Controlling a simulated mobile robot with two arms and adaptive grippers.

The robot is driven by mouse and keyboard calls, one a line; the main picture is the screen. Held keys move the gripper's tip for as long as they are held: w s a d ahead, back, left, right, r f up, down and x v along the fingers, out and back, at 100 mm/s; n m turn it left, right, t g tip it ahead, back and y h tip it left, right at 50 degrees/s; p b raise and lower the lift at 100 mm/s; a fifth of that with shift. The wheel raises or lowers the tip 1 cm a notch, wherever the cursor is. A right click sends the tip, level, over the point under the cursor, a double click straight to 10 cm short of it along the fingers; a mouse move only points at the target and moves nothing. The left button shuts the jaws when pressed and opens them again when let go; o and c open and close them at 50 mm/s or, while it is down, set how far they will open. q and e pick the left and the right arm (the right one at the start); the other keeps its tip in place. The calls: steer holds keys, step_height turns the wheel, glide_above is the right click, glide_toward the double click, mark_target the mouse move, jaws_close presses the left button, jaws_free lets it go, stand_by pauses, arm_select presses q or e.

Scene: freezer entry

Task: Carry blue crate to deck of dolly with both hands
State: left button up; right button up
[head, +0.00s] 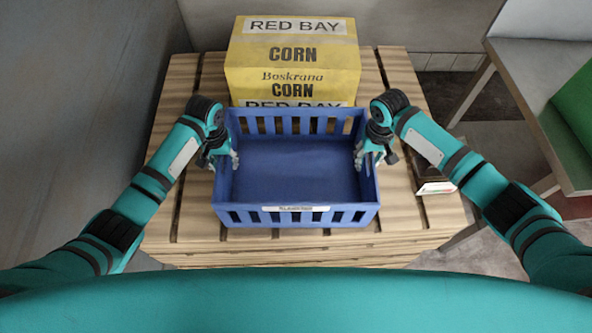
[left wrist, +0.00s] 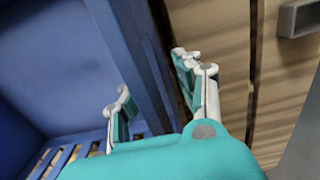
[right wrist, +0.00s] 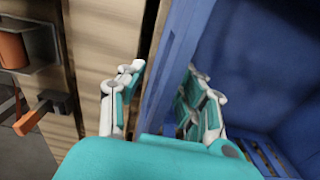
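The blue crate (head: 296,172) sits upright and empty on a wooden slatted pallet (head: 190,200), with a white label on its near wall. My left gripper (head: 229,160) straddles the crate's left wall; the left wrist view shows one finger inside, one outside, and a gap between the wall (left wrist: 133,55) and the outer finger. My right gripper (head: 368,156) straddles the right wall in the same way; the right wrist view shows the wall (right wrist: 172,75) between its spread fingers. Both grippers are open. I cannot make out a dolly in any view.
Yellow corn boxes (head: 292,60) stand right behind the crate on the pallet. A grey wall (head: 80,110) is close on the left. A table with a green item (head: 577,110) stands at the right. A small dark object with a white label (head: 436,187) is at the pallet's right edge.

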arm_select(q)
steer(key=shift+c, duration=0.2)
arm_select(e)
steer(key=shift+c, duration=0.2)
arm_select(q)
steer(key=c, duration=0.7)
arm_select(e)
steer(key=c, duration=0.7)
arm_select(q)
jaws_close()
arm_select(e)
jaws_close()
